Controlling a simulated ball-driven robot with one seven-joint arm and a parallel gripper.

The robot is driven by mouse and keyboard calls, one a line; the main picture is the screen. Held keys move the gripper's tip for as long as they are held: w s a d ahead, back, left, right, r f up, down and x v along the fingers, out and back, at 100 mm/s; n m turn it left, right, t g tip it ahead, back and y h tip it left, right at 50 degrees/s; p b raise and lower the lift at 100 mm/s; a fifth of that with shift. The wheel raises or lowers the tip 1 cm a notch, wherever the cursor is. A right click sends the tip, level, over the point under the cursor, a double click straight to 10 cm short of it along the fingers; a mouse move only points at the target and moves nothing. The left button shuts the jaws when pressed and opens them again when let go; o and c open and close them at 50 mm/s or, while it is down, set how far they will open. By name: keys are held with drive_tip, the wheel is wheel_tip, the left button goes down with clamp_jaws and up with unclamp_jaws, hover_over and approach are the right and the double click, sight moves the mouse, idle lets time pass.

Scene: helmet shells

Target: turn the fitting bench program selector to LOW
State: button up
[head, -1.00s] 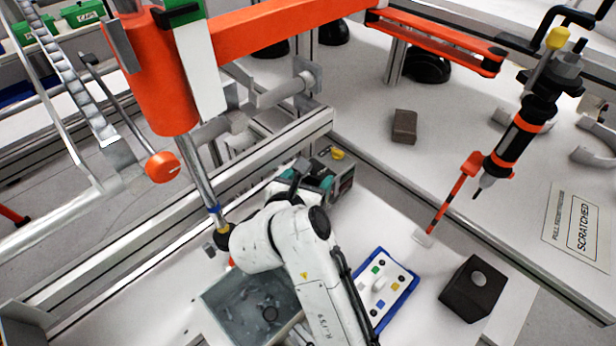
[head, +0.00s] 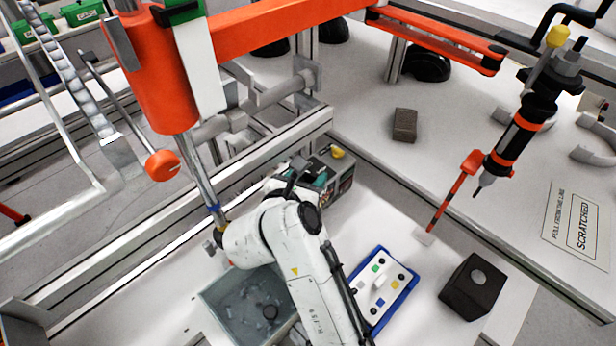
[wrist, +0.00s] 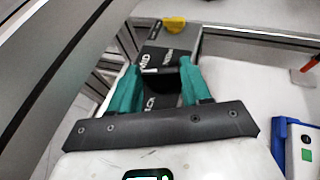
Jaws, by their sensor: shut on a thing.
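The fitting bench program selector is a dark box (head: 342,180) with a yellow part on top (head: 337,152), at the back of the white bench in the head view. In the wrist view its dark face (wrist: 186,38) carries white lettering, with MID readable at left. My gripper (wrist: 155,84) has teal fingers on either side of a dark knob (wrist: 160,84) on that face and is shut on it. A small white mark shows at the knob's upper edge, near MID. The fingers hide part of the lettering. In the head view my wrist hides the knob.
A grey bin (head: 243,306) stands left of my arm. A blue-edged white panel with coloured buttons (head: 381,291) and a black block (head: 473,287) lie to the right. An orange post (head: 165,90) and beam rise at left. A hanging orange-black tool (head: 515,135) is at right.

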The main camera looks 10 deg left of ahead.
drive_tip(key=shift+m+h, duration=0.3)
drive_tip(key=shift+h, duration=0.1)
drive_tip(key=o, duration=1)
drive_tip(key=shift+a, duration=0.1)
drive_tip(key=shift+o, duration=0.2)
drive_tip(key=b+v, duration=0.2)
drive_tip(key=v, duration=0.8)
drive_tip(key=shift+s+r, duration=0.2)
drive_tip(key=shift+s, duration=0.15)
drive_tip(key=shift+c, duration=0.2)
